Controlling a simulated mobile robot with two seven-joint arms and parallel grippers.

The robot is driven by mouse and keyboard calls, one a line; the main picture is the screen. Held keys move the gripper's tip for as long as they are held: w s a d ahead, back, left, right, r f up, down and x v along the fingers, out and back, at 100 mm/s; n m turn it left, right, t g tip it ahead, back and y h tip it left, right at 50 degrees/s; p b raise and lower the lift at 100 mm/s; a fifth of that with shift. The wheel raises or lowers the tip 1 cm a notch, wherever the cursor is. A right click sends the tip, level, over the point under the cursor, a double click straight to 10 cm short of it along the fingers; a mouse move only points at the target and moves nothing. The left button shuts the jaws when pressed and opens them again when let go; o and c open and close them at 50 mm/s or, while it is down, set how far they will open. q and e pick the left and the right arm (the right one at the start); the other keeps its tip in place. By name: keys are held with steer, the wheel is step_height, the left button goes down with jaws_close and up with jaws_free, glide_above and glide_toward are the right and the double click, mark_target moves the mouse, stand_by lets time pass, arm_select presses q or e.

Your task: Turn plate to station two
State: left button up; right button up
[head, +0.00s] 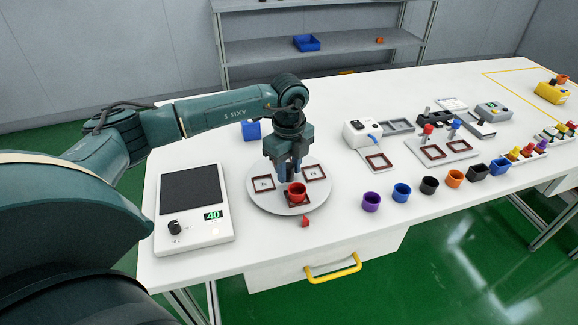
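The round grey plate (260,200) lies flat on the white table, with several brown square frames (264,183) set around its top. A red pot (297,192) stands in the frame nearest the front edge. A small red pointer (305,222) sits on the table just in front of the plate. My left gripper (288,178) points down over the middle of the plate, just behind the red pot. Its fingertips are low and partly hidden by the pot, so I cannot tell whether they are closed on anything. My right gripper is not in view.
A scale-like box (194,212) showing 40 stands left of the plate. A blue block (251,130) is behind it. To the right are a white device (361,133), a purple pot (371,202) and several other pots in a row. A yellow drawer handle (333,269) juts out below the table edge.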

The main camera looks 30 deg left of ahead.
arm_select(q)
steer(key=shift+c, duration=0.2)
jaws_close()
steer(key=shift+a, duration=0.1)
stand_by(0.5)
